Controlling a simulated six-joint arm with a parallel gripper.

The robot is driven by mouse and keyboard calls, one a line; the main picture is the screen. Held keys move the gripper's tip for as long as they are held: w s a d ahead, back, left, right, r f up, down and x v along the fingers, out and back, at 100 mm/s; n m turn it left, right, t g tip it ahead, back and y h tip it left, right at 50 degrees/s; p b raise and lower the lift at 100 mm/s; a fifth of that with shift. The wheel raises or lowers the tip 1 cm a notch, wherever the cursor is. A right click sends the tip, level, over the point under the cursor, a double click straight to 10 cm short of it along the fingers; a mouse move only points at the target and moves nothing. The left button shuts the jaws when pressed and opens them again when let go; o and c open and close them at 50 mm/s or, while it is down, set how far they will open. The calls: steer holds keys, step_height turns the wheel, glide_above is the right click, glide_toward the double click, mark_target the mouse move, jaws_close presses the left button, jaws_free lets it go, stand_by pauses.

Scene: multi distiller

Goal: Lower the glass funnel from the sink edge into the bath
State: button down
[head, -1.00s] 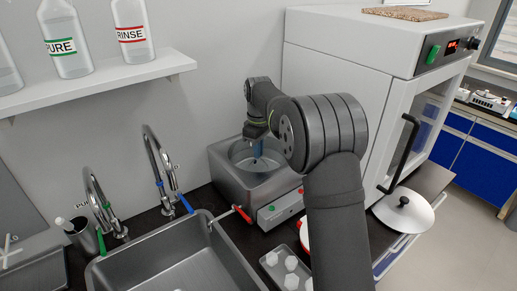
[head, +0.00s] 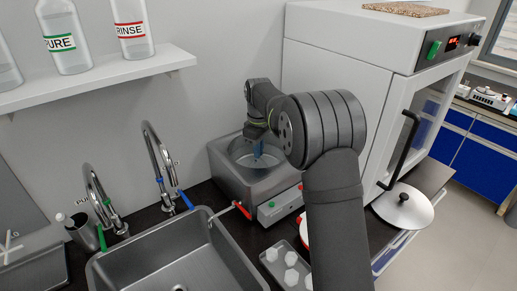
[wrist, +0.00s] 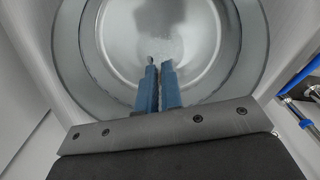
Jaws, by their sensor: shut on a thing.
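My gripper (head: 258,152) points down inside the round basin of the grey metal bath (head: 232,184). In the wrist view its two blue fingers (wrist: 158,70) are close together over the basin, with a narrow gap between them. The gripper is shut on the glass funnel, whose clear outline I cannot separate from the shiny basin behind it. A small dark edge shows at the left fingertip. How far the funnel is from the basin floor cannot be told. The sink (head: 150,240) stands left of the bath, and no funnel shows on its visible rim.
A red-handled valve (head: 241,209) sits between sink and bath. Two taps (head: 160,165) rise behind the sink. A tray with white pieces (head: 285,262) lies in front of the bath. A tall white cabinet (head: 345,90) stands close at the right.

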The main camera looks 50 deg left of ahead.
steer(key=shift+f, duration=1)
stand_by(0.3)
steer(key=c, duration=1.5)
jaws_free()
step_height(320, 180, up, 18)
steer(key=shift+f, duration=0.25)
step_height(320, 180, down, 18)
steer(key=shift+r, duration=0.35)
